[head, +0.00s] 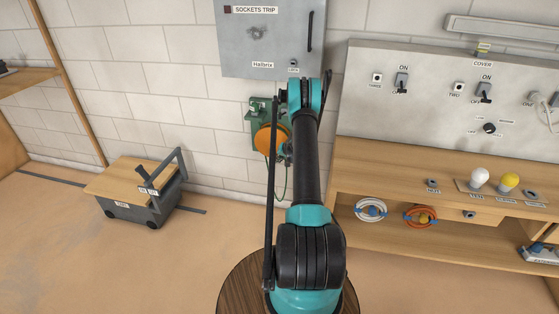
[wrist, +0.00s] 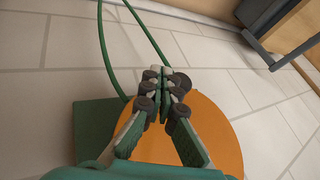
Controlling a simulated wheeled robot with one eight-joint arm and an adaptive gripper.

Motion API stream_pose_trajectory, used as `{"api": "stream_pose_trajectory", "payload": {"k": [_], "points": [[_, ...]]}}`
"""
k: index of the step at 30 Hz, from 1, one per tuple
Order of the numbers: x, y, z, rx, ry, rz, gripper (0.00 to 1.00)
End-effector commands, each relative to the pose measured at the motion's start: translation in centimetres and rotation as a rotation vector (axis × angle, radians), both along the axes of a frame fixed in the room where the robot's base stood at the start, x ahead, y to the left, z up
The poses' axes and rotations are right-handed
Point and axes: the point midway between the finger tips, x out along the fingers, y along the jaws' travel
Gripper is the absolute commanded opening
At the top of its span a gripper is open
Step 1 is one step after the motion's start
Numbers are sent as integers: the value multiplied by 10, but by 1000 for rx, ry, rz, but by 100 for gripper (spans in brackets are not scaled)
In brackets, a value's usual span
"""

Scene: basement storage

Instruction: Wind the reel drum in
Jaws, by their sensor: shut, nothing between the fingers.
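The reel drum (head: 266,139) is an orange disc on a green bracket (head: 256,106) fixed to the white block wall, below a grey cabinet. A green hose (head: 283,186) hangs from it in a loop. In the wrist view the orange drum (wrist: 220,132) lies behind and below my gripper, and the green bracket (wrist: 92,125) shows at left. My gripper (wrist: 165,82) is shut and empty, its fingertips together in front of the drum's edge. I cannot tell whether they touch it. No crank or handle is clearly visible; my arm and fingers hide part of the drum.
A grey cabinet (head: 268,50) hangs above the reel. A wooden workbench (head: 380,165) with a switch panel (head: 430,120) stands at right. A grey cart (head: 150,212) with a wooden top is at left. A round dark wood top (head: 240,290) is in front. Floor between cart and bench is clear.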

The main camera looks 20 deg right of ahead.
Motion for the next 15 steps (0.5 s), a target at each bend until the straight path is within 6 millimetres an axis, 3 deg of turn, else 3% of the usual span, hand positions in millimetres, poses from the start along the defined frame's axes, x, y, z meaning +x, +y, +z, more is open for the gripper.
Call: {"api": "stream_pose_trajectory", "payload": {"k": [15], "points": [[19, 28, -15, 0, 0, 0, 0]]}}
